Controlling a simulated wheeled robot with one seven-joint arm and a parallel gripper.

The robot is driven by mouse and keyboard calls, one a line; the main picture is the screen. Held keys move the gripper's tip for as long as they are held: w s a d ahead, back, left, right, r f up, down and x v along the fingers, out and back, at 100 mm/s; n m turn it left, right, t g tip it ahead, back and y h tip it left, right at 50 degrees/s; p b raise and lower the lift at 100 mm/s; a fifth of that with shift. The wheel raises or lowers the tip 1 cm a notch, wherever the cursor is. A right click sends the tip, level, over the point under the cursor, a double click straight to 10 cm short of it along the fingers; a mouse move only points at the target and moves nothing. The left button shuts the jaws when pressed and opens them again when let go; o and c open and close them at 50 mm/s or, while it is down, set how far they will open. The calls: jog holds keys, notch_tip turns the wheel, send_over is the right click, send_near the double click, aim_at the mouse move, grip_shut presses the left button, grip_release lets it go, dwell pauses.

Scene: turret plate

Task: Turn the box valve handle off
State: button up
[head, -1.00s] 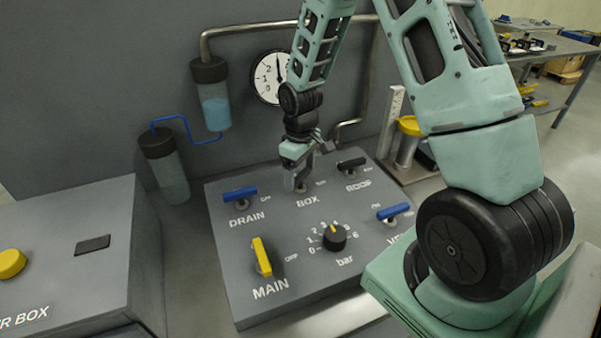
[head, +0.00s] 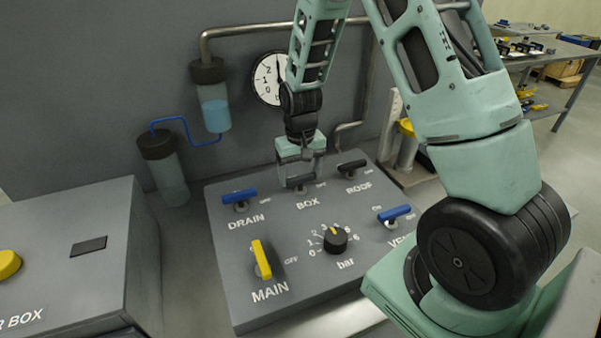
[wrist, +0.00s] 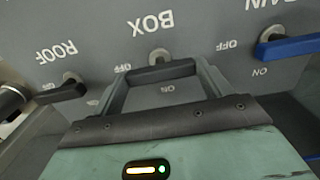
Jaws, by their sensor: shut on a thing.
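The box valve handle (head: 299,182) is a short black bar above the BOX label on the sloped grey panel. It lies crosswise, roughly in line with the black ROOF handle (head: 351,167). In the wrist view the box handle (wrist: 160,72) spans between my two fingers, with its hub behind it and the OFF label near its left end. My gripper (head: 303,176) is shut on this handle from above, one finger at each end; the wrist view shows the same grip (wrist: 163,77).
A blue DRAIN handle (head: 239,196) is to the left, a yellow MAIN handle (head: 261,259) and black bar knob (head: 335,240) in front, and a blue handle (head: 394,213) at right. A gauge (head: 269,79) and pipes are on the wall behind.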

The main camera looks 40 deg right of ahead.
aim_at(300, 177)
jog(key=shift+w, duration=0.1)
dwell(0.3)
jog(key=o, duration=1)
jog(key=shift+r, duration=0.1)
notch_tip(300, 177, up, 17)
jog(key=b, duration=0.2)
jog(key=shift+r+b, duration=0.15)
jog(key=shift+b, duration=0.2)
jog(key=s+a+f+n, duration=0.1)
jog(key=s+a+n, duration=0.2)
jog(key=s+a, duration=0.45)
jog(key=s+a+f+n, duration=0.1)
jog(key=s+a+n, duration=0.25)
jog(key=a, duration=0.75)
jog(key=s+a+f+n, duration=0.1)
jog(key=s+a+n, duration=0.1)
jog(key=s, duration=0.4)
jog(key=s+a+f+n, duration=0.2)
jog(key=s+a, duration=0.2)
jog(key=s, duration=0.3)
jog(key=shift+s+y, duration=0.25)
jog(key=shift+y, duration=0.05)
